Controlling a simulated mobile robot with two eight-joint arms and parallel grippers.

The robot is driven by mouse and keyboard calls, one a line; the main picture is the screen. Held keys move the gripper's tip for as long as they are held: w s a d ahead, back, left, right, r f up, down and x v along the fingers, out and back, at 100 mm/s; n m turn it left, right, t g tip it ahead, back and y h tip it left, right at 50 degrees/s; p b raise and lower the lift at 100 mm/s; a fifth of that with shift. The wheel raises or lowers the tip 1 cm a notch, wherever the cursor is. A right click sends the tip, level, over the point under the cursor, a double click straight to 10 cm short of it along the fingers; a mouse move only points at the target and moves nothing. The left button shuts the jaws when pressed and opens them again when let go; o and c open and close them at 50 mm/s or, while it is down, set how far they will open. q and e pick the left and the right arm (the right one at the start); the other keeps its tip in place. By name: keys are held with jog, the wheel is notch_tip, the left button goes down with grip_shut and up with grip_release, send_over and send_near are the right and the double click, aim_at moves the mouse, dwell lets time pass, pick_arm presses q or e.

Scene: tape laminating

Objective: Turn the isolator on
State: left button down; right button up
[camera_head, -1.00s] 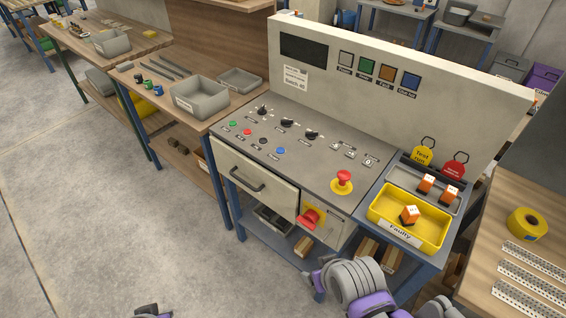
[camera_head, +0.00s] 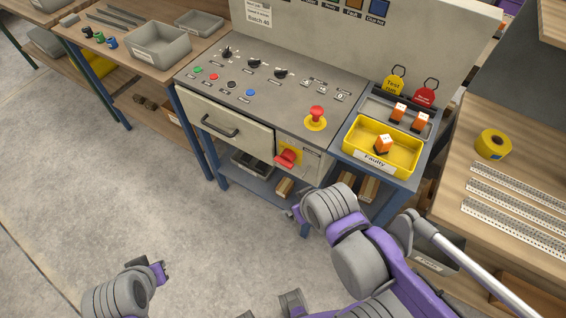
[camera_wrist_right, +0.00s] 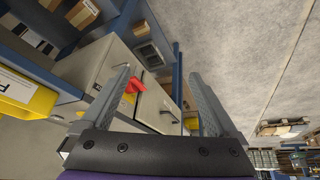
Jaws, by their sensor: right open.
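The isolator is a red rotary handle (camera_head: 287,158) on a yellow plate (camera_head: 311,155), on the front of the grey control cabinet, right of the drawer. In the right wrist view the red handle (camera_wrist_right: 133,86) shows between my right gripper's fingers, beyond them. My right gripper (camera_wrist_right: 162,95) is open and empty. In the head view my right arm reaches in from the lower right, with its gripper (camera_head: 292,213) in front of and below the isolator, apart from it. My left gripper (camera_head: 163,271) is at the lower left over the floor, away from the cabinet; its jaw state is unclear.
The drawer (camera_head: 228,124) with its dark handle is left of the isolator. A red emergency button (camera_head: 316,118) stands on the panel top above. A yellow "Faulty" tray (camera_head: 352,160) is to the right. Wooden blocks (camera_head: 285,187) lie on the lower shelf. The floor in front is clear.

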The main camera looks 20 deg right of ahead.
jog(key=w+d+f+n+g+h+b, duration=0.1)
jog(key=w+d+f+n+h+b, duration=0.2)
jog(key=f+n+b, duration=0.55)
jog(key=n+t+h+b, duration=0.6)
jog(key=n+h+b, duration=0.65)
jog(key=n, duration=0.35)
send_near(282, 165)
jog(key=shift+y, duration=0.35)
jog(key=b+x, duration=0.1)
jog(key=x, duration=1)
jog(key=shift+r+b, duration=0.25)
jog(key=shift+b, duration=0.1)
pick_arm(q)
notch_tip(282, 165, down, 26)
jog(key=g, duration=0.1)
jog(key=shift+s+f, duration=0.25)
jog(key=shift+s, duration=0.15)
pick_arm(e)
jog(key=shift+c, duration=0.3)
grip_shut()
